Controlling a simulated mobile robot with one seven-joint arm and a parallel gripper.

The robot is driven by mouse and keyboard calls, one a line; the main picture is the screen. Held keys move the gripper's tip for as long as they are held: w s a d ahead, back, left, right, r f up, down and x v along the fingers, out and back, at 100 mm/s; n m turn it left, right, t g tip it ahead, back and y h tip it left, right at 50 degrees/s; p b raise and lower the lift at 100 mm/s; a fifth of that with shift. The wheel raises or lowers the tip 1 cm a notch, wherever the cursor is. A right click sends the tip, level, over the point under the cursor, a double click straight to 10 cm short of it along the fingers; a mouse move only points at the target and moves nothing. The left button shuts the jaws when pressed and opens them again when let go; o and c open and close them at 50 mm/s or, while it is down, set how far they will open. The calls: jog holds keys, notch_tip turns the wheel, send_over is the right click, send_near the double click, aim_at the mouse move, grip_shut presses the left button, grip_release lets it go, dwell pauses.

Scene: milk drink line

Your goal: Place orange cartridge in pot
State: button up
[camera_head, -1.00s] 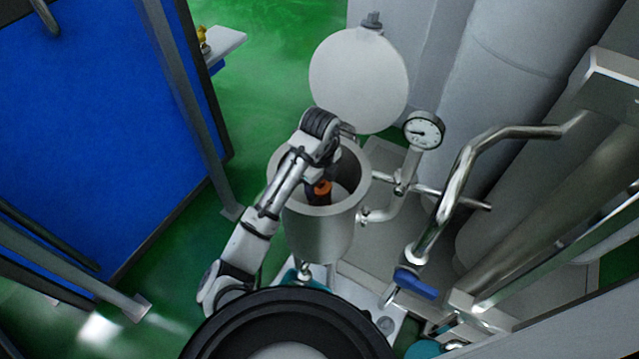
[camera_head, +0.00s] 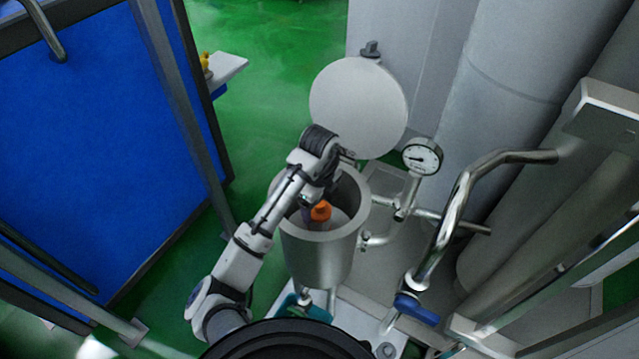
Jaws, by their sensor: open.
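The grey metal pot (camera_head: 322,262) stands in the middle of the view with its top open. The orange cartridge (camera_head: 320,211) is inside the pot, below the rim, with its orange top showing; its lower part is hidden or in shadow. My gripper (camera_head: 316,198) hangs over the pot's mouth from the upper left, just above or beside the cartridge. The fingers are small and partly hidden by the wrist, and the gripper is open. I cannot tell whether the cartridge touches the pot's floor.
The round pot lid (camera_head: 358,105) stands raised behind the pot. A pressure gauge (camera_head: 422,157), steel pipes (camera_head: 455,215) and a blue-handled valve (camera_head: 416,309) are to the right. A blue panel (camera_head: 100,140) fills the left. Green floor lies between.

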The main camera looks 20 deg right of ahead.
notch_tip(320, 180, up, 10)
jog(key=shift+f, duration=0.1)
dwell(0.4)
